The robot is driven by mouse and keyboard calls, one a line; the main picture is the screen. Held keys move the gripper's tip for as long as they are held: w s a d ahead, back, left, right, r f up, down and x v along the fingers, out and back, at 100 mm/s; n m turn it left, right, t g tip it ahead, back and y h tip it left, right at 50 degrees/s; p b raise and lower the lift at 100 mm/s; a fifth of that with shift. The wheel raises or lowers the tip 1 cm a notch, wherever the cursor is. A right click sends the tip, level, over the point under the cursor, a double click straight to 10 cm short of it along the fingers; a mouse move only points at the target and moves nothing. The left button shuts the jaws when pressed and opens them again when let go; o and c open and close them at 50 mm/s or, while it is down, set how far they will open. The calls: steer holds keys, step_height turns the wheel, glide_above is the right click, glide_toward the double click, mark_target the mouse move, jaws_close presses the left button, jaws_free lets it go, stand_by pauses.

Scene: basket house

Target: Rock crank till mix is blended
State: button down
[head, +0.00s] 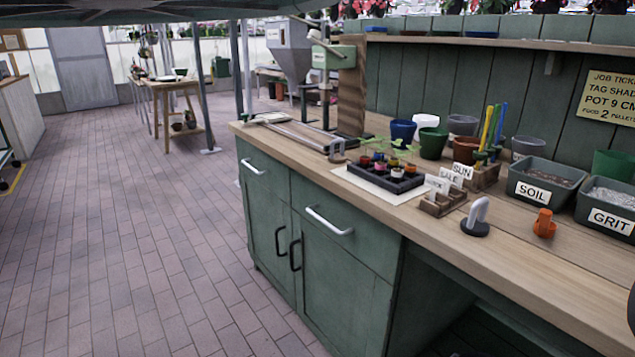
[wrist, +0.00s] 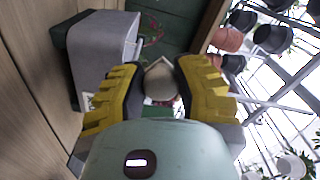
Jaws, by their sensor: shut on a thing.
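My gripper (wrist: 160,72) has yellow-padded fingers on both sides of a pale rounded knob (wrist: 160,86) and is shut on it. The knob looks like the crank's handle, but the crank's arm is mostly hidden behind the fingers. A grey box-shaped body (wrist: 102,45) with a dark green end stands just left of the fingers in the wrist view; it may be the mixer. Its inside and the mix do not show. In the head view, neither my gripper nor the crank can be made out.
A wooden bench (head: 470,262) holds a soil bin (head: 535,193), a grit bin (head: 605,222), a seedling tray (head: 385,178) and pots. A grey hopper (head: 290,48) stands beyond the bench's far end. The brick floor (head: 150,250) left of the bench is clear.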

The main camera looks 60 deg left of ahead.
steer(key=shift+f, duration=0.1)
steer(key=c, duration=0.6)
jaws_free()
steer(key=shift+c, duration=0.2)
steer(key=shift+s, duration=0.1)
steer(key=s, duration=0.7)
steer(key=shift+s+d, duration=0.15)
steer(key=shift+s, duration=0.05)
